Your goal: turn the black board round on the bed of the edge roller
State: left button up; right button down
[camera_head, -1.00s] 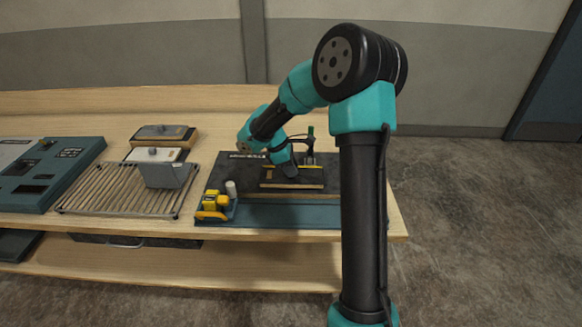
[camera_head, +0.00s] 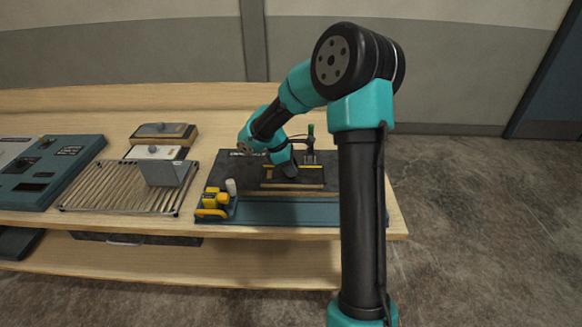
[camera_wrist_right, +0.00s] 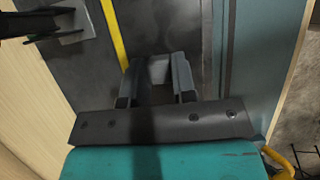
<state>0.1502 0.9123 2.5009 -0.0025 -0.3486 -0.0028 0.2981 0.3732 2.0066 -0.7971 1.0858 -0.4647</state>
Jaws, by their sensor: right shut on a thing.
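The edge roller (camera_head: 255,211) stands at the right end of the bench, with a dark bed and a blue front. A small dark board (camera_head: 312,177) with a pale, yellowish edge is on or just above its bed; I cannot tell which. My right gripper (camera_head: 290,172) points down at the board and is shut on it, partly hiding it. In the right wrist view the two fingers (camera_wrist_right: 157,80) stand either side of a pale grey piece, over dark surfaces with a yellow strip to the left. My left gripper is out of view.
A yellow block and handle (camera_head: 213,204) and a white cylinder (camera_head: 231,186) sit at the roller's left end. A green-topped upright (camera_head: 311,131) stands behind the board. A slatted rack (camera_head: 105,188) with a grey metal piece (camera_head: 168,173) lies left; a blue console (camera_head: 45,178) is farther left.

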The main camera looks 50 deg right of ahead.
jog(key=c, duration=0.8)
grip_release()
jog(key=shift+c, duration=0.2)
jog(key=shift+r, duration=0.1)
jog(key=v, duration=1.7)
jog(key=x, duration=1.5)
jog(key=shift+r, duration=0.15)
jog(key=v, duration=1.3)
